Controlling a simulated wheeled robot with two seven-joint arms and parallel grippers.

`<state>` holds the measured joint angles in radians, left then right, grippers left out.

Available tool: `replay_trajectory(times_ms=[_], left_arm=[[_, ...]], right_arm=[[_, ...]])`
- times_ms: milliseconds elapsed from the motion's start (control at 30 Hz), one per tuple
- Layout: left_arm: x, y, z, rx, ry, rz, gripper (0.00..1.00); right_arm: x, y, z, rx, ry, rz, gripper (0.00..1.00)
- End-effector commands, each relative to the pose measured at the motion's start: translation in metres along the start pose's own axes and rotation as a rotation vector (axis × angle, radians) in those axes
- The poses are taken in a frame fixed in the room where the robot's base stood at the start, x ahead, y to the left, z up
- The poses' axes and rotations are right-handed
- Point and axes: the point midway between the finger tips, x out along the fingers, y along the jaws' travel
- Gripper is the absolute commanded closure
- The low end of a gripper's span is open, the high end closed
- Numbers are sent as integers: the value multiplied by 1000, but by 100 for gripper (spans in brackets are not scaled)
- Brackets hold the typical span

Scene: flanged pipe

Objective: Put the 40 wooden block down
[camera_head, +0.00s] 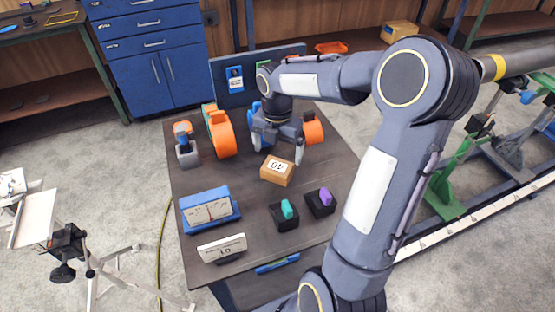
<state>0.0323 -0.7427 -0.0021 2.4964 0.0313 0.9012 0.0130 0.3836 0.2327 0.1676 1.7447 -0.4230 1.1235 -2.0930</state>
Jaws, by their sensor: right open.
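The wooden block marked 40 (276,171) rests on the dark work table (186,258), near its middle, with its label facing up. My right gripper (279,154) is open above and around the back of the block, fingers pointing down. One finger shows at the block's right rear and the other at its left rear. I cannot tell whether either finger touches the block. My right arm comes in from the right and hides part of the table's right side. My left gripper is not in view.
On the table stand orange tape tools (220,132), a blue holder (209,209), a white block marked 10 (222,248), and black holders with a teal piece (286,211) and a purple piece (325,198). A panel (228,83) edges the back. A tripod (88,258) stands left.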

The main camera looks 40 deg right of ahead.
Motion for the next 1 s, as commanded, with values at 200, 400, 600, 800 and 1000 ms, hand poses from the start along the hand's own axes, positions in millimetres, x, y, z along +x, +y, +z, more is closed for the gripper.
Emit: replay_trajectory(times_ms=[200,400,600,800,1000], left_arm=[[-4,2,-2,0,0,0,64],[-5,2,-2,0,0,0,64],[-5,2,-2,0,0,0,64],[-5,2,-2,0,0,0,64],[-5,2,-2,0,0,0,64]], right_arm=[[-40,1,0,-2,-3,2,6],[-56,-1,-4,29,-2,9,6],[-76,-19,-45,400,10,106,6],[-84,-51,-113,1049,146,254,6],[-74,-77,-173,1659,409,318,6]])
